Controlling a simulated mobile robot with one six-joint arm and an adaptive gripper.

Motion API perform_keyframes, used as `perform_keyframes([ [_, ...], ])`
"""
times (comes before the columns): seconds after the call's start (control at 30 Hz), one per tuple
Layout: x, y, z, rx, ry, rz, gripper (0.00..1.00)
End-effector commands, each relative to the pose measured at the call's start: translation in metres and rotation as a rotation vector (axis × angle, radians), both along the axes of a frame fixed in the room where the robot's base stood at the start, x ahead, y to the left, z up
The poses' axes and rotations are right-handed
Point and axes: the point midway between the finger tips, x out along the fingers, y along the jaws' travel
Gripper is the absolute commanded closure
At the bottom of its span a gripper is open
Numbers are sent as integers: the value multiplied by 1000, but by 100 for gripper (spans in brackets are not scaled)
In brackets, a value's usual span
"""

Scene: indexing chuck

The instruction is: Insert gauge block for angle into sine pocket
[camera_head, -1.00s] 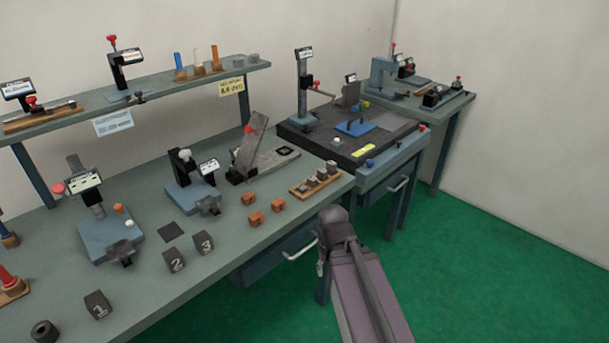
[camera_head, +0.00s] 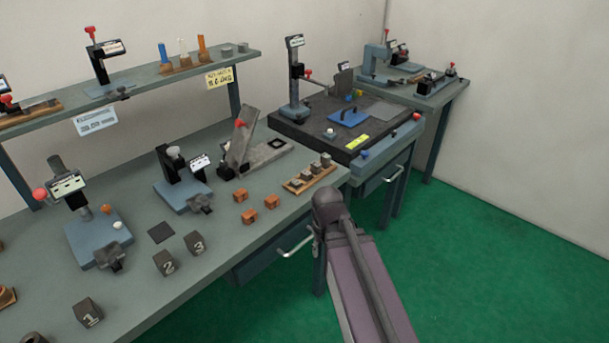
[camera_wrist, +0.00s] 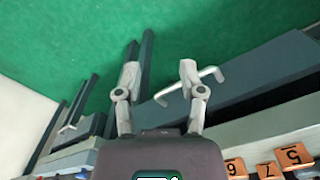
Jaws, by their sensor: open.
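The sine fixture is on the bench in the head view, with a tilted grey plate (camera_head: 242,138) raised above a flat grey base (camera_head: 262,155). A dark square with a pale centre (camera_head: 279,143) lies on the base; I cannot tell whether it is the sine pocket. Several small orange blocks (camera_head: 272,202) stand in front of the fixture. Which block sets the angle is not clear. My gripper (camera_wrist: 158,75) is open and empty, over the floor before the bench edge.
A wooden rack (camera_head: 300,187) with grey pieces stands near the bench's front edge. Dark cubes numbered 1, 2 and 3 (camera_head: 194,243) stand to the left. A drawer handle (camera_wrist: 190,86) shows close to my fingers. The green floor (camera_head: 480,250) is clear on the right.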

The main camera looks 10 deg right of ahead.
Motion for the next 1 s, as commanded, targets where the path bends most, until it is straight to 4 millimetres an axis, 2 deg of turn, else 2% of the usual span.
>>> perform_keyframes([
  [0.27, 60, -6, 48, 0, 0, 110, 49],
  [0.8, 210, -6, 155, -1, 0, 447, 49],
  [1.0, 254, -6, 185, -1, 0, 554, 49],
])
